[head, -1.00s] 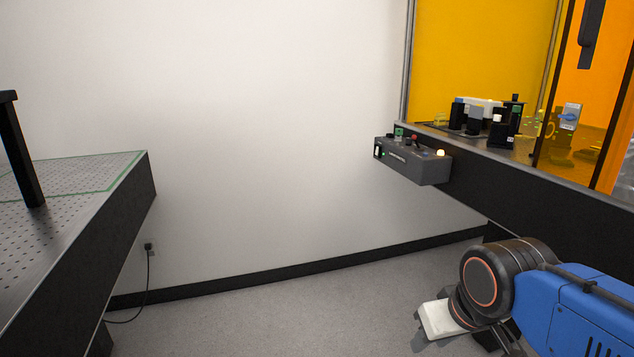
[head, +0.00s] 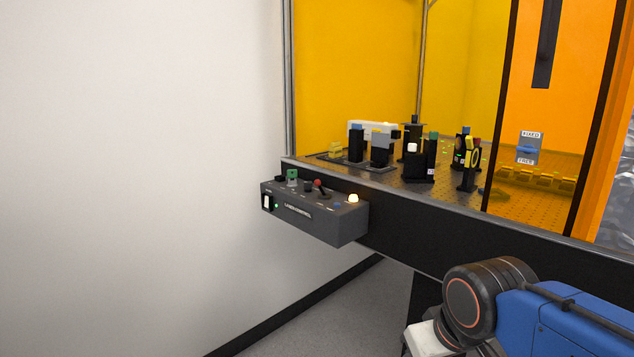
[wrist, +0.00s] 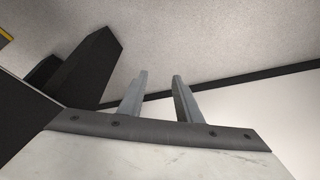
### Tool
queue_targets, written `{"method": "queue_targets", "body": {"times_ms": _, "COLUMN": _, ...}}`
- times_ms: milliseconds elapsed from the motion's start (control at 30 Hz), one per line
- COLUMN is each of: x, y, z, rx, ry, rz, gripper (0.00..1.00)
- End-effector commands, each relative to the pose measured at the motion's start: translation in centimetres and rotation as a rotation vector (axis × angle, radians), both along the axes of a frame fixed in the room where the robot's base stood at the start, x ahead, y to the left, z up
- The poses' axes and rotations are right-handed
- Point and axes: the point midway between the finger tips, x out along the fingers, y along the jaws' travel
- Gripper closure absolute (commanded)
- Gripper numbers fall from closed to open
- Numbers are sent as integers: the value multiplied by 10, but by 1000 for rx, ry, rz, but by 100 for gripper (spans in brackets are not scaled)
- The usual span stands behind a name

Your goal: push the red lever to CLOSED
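The red lever (head: 318,185) is a small stick with a red knob on top of a dark grey control box (head: 325,221) in the head view. The box is fixed to the front edge of the optical table at its left end. Any CLOSED marking is too small to read. My gripper shows in the wrist view (wrist: 160,90), its two grey fingers apart with nothing between them. It points toward floor and wall, away from the lever. In the head view my arm is at the lower right, and the fingers are out of frame.
The box also carries a green knob (head: 292,176), a lit lamp (head: 353,198) and a white switch (head: 267,203). Optics stand on the table (head: 420,196) behind it, inside amber panels (head: 355,65). A blue-handled FIXED/FREE switch (head: 529,148) is at right. Floor before the box looks clear.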

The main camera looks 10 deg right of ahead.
Motion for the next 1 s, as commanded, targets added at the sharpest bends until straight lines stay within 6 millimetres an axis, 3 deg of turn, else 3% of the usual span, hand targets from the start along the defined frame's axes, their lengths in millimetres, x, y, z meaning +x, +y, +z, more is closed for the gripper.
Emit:
{"method": "queue_targets", "body": {"times_ms": 167, "x": 0, "y": 0, "z": 0, "rx": 0, "ry": 0, "rz": 0, "gripper": 69}}
{"method": "queue_targets", "body": {"times_ms": 300, "x": 2, "y": 0, "z": 2, "rx": -2, "ry": -1, "rz": 5, "gripper": 97}}
{"method": "queue_targets", "body": {"times_ms": 467, "x": 22, "y": 2, "z": 22, "rx": -18, "ry": -14, "rz": 44, "gripper": 100}}
{"method": "queue_targets", "body": {"times_ms": 1000, "x": 172, "y": 27, "z": 148, "rx": -161, "ry": -120, "rz": 344, "gripper": 100}}
